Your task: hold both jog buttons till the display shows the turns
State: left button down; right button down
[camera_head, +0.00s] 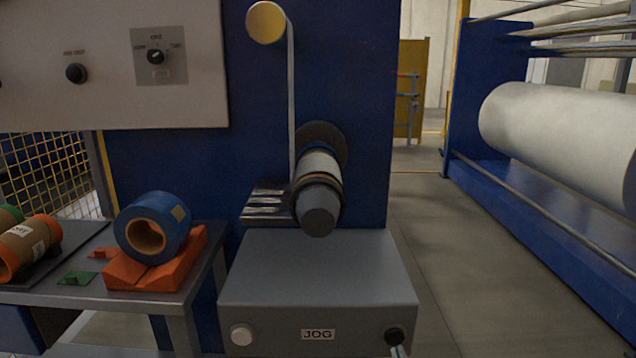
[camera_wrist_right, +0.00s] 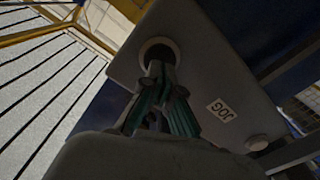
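The grey jog box (camera_head: 318,275) carries a JOG label (camera_head: 318,334) between its two buttons. The left jog button (camera_head: 241,334) is pale, and nothing touches it in the head view. The right jog button shows in the right wrist view as a pale round rim (camera_wrist_right: 149,45). My right gripper (camera_head: 396,343) is at that button, its fingertips together and covering the button's middle; the wrist view shows the same closed fingers (camera_wrist_right: 158,70). I cannot tell how far the button is pressed. My left gripper is not in view. No display with turns is visible.
A roller with a white web (camera_head: 318,168) sits above the box. A side table (camera_head: 95,292) at left holds a blue roll (camera_head: 153,226) on an orange cradle (camera_head: 165,273). A panel with knobs (camera_head: 110,60) hangs upper left. Clear floor (camera_head: 440,240) lies to the right.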

jog(key=s, duration=0.3)
jog(key=shift+s, duration=0.4)
